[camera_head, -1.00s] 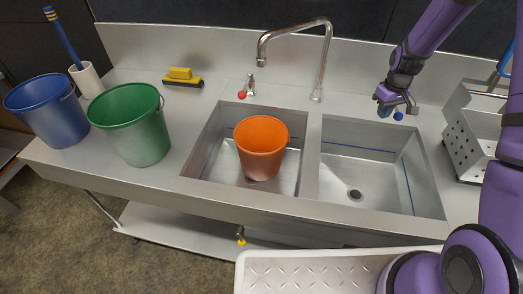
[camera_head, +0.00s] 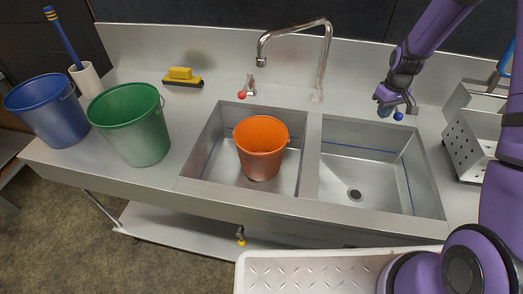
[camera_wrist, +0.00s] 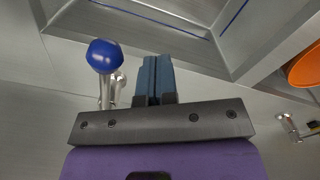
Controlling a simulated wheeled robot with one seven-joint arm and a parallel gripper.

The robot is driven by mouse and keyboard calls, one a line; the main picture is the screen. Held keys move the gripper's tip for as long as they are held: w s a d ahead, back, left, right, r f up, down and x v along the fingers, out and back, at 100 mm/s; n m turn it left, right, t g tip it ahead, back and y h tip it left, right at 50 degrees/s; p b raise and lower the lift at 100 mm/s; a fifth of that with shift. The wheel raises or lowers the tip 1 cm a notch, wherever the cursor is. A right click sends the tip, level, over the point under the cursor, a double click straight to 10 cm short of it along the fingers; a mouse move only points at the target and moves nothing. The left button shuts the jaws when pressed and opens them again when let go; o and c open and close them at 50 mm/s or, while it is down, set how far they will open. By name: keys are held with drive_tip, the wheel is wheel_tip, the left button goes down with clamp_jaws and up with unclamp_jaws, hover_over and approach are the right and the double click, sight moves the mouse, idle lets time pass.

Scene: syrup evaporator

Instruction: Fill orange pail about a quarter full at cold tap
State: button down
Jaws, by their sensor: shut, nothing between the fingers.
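The orange pail (camera_head: 262,150) stands upright in the left sink basin; its rim also shows at the right edge of the wrist view (camera_wrist: 305,68). No water shows in it, and its bottom is hidden. The chrome spout (camera_head: 262,60) arches over the left basin, with no stream visible. The cold tap's blue knob (camera_head: 398,116) is at the back right of the sink. My gripper (camera_head: 384,110) is shut and empty close beside this knob. In the wrist view the blue knob (camera_wrist: 104,56) is just left of my shut fingers (camera_wrist: 154,75), with a small gap.
A red tap knob (camera_head: 241,94) is behind the left basin. The right basin (camera_head: 372,170) is empty. A green bucket (camera_head: 140,135) and a blue bucket (camera_head: 55,115) stand on the left counter, near a yellow brush (camera_head: 181,77). A perforated metal box (camera_head: 467,140) stands at right.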

drive_tip(key=d, duration=0.7)
drive_tip(key=shift+s, duration=0.15)
idle(2.5)
wheel_tip(320, 180, up, 6)
drive_tip(key=d, duration=0.8)
drive_tip(key=shift+w+d+f, duration=0.1)
drive_tip(key=shift+w+f, duration=0.05)
drive_tip(key=shift+f, duration=1.35)
drive_tip(key=shift+w+d+f, duration=0.1)
drive_tip(key=shift+f, duration=1.35)
idle(0.6)
